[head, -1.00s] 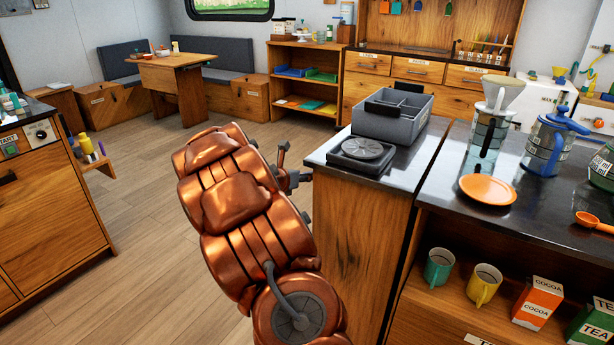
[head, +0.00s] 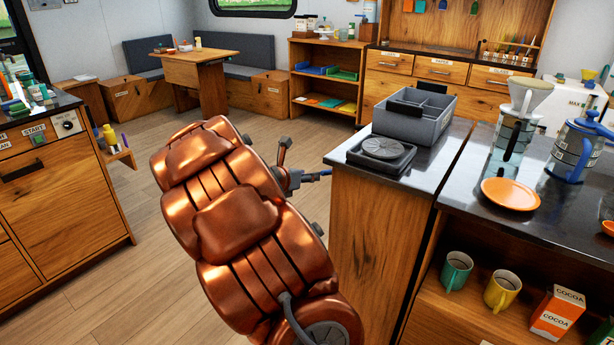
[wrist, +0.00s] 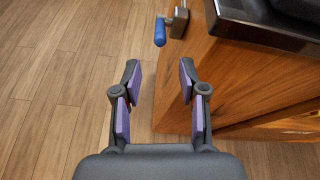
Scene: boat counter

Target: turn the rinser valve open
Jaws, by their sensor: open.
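The rinser (head: 382,150) is a dark square unit with a round grey disc on top, at the end of the counter. Its valve has a blue handle, which shows in the wrist view (wrist: 160,31) beyond my fingertips, pointing back toward me from a grey fitting (wrist: 179,22) on the counter's side. My gripper (wrist: 160,75) is open and empty, with purple pads. The handle lies ahead of the gap between the fingers, apart from them. In the head view my copper arm hides most of the gripper.
The wooden counter side (wrist: 230,85) is close to my right finger. A grey bin (head: 415,112) stands behind the rinser. An orange plate (head: 510,194) and a glass dripper stand to the right. Open floor (head: 150,215) lies to the left.

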